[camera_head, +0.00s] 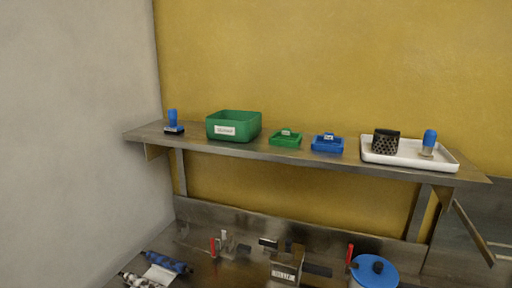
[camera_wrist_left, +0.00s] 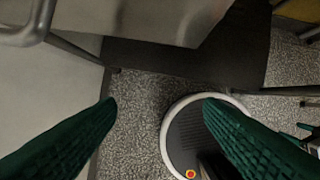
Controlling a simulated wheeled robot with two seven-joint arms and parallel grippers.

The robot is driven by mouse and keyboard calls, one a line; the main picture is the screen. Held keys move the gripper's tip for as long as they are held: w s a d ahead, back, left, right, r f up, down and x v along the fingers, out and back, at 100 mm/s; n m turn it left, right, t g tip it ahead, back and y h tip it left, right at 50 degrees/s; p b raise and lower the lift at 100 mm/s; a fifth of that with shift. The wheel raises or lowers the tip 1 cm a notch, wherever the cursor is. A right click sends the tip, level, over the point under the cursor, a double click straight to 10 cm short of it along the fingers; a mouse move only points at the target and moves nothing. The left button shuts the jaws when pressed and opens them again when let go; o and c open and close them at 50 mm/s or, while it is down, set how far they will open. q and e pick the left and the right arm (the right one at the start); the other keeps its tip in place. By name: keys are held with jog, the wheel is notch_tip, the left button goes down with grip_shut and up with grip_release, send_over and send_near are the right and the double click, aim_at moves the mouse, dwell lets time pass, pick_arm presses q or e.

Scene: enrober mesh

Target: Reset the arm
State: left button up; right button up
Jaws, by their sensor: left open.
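My left gripper (camera_wrist_left: 159,102) shows in the left wrist view, with its two green ribbed fingers spread wide apart and nothing between them. It hangs over the speckled grey floor (camera_wrist_left: 145,125), beside my round dark base with a pale rim. Neither of my arms shows in the head view. My right gripper is in neither view.
A metal shelf (camera_head: 300,152) holds a blue-handled stamp (camera_head: 173,121), a green bin (camera_head: 233,126), small green (camera_head: 286,139) and blue (camera_head: 327,144) trays, and a white tray (camera_head: 408,161). Below are red-handled fixtures and a blue round lid (camera_head: 374,272). Metal furniture (camera_wrist_left: 160,20) edges the wrist view.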

pick_arm(q)
jog(key=s+f+g, duration=0.1)
jog(key=s+f, duration=0.2)
jog(key=f, duration=0.8)
jog(key=s+f, duration=0.4)
jog(key=f, duration=0.6)
jog(key=s+a+f+g, duration=0.1)
jog(key=s+a+f, duration=0.2)
jog(key=s+f, duration=0.7)
jog(key=shift+s, duration=1.25)
